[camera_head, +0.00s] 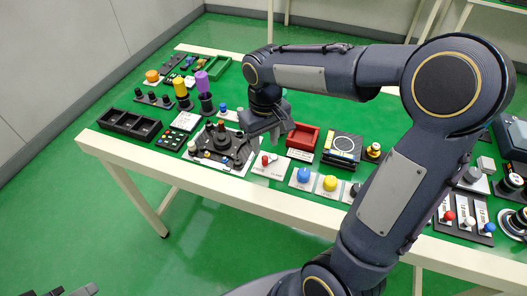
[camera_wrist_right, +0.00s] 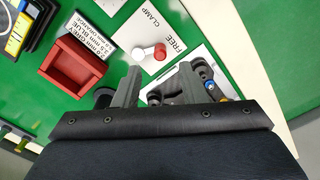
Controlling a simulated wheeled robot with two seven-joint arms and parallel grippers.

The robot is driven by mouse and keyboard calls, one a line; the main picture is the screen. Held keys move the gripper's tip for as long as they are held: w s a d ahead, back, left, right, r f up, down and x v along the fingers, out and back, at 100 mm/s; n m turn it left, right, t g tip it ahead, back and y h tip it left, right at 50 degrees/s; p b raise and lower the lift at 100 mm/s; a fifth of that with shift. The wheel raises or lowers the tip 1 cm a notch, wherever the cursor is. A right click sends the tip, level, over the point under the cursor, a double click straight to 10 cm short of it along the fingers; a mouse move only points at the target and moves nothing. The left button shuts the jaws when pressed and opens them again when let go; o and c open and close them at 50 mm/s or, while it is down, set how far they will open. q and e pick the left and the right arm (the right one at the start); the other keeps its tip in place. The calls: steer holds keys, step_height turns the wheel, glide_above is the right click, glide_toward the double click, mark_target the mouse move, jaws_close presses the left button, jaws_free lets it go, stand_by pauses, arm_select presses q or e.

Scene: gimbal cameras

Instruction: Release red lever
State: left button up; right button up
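The red lever (camera_head: 265,160) sits on a white plate at the front edge of the table in the head view. In the right wrist view the lever (camera_wrist_right: 160,51) has a red end and a white end and lies on a white plate (camera_wrist_right: 185,28) marked FREE and CLAMP. My right gripper (camera_head: 280,136) hangs above and behind the lever, pointing down. In the wrist view its fingers (camera_wrist_right: 156,76) are apart with nothing between them, and the lever lies beyond the tips, not touched. Only dark tips of my left arm's end (camera_head: 75,292) show at the bottom left.
A red tray (camera_wrist_right: 75,65) lies beside the lever plate. A dark fixture with knobs (camera_head: 221,142) stands left of it. Blue (camera_head: 304,175) and yellow (camera_head: 330,183) buttons lie to its right. Several other panels crowd the green table top (camera_head: 312,110).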

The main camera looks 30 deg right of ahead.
mark_target(265, 157)
step_height(265, 157, down, 6)
steer(key=shift+r+b, duration=0.1)
steer(key=shift+b, duration=0.25)
